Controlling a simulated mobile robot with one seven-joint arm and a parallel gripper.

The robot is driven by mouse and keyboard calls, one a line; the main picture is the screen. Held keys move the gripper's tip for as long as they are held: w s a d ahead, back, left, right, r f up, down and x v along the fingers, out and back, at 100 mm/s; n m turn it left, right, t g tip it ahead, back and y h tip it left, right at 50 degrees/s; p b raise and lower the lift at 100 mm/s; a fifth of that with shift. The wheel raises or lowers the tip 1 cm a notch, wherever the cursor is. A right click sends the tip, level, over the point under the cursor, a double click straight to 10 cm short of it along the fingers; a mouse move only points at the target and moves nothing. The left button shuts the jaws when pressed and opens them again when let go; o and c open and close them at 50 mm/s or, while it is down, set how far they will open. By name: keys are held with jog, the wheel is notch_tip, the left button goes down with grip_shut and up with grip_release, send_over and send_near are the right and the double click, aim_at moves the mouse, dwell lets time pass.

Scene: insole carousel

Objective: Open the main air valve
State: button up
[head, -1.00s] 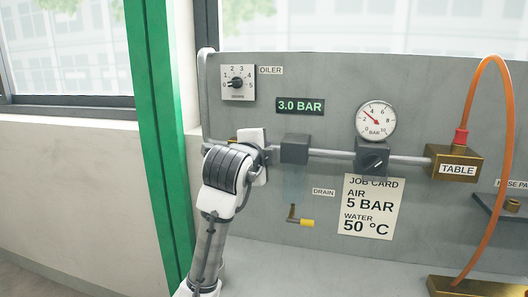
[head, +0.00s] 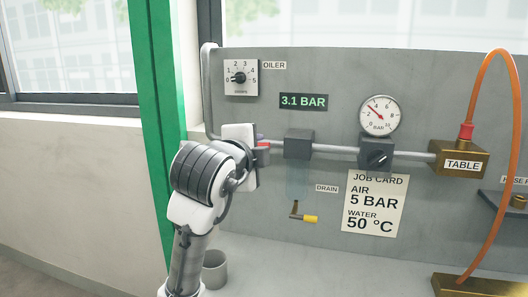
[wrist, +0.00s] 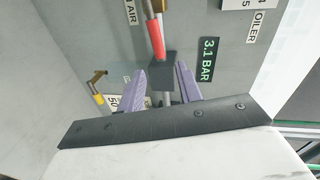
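The main air valve's red lever (wrist: 156,38) shows in the wrist view, with brass (wrist: 160,5) at its upper end beside the AIR label. The lever lies roughly in line with the pipe and points toward the dark grey block. In the head view a small red part of the lever (head: 262,145) shows; my wrist hides the valve body. My gripper (wrist: 161,70) has its two purple fingers apart, around the line of the pipe near the lever's free end. I see no finger closed on the lever. The display (head: 303,101) reads 3.1 BAR.
The pipe carries a dark block (head: 298,144), a regulator knob (head: 377,155) with a round gauge (head: 380,115) near 3, and a brass TABLE block (head: 460,158). A yellow-tipped drain lever (head: 309,219) hangs below. A grey cup (head: 215,268) stands beside my arm.

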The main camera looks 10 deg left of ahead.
jog(key=s, duration=0.3)
jog(key=s+r, duration=0.1)
jog(key=s, duration=0.1)
jog(key=shift+s+a, duration=0.15)
jog(key=shift+s, duration=0.05)
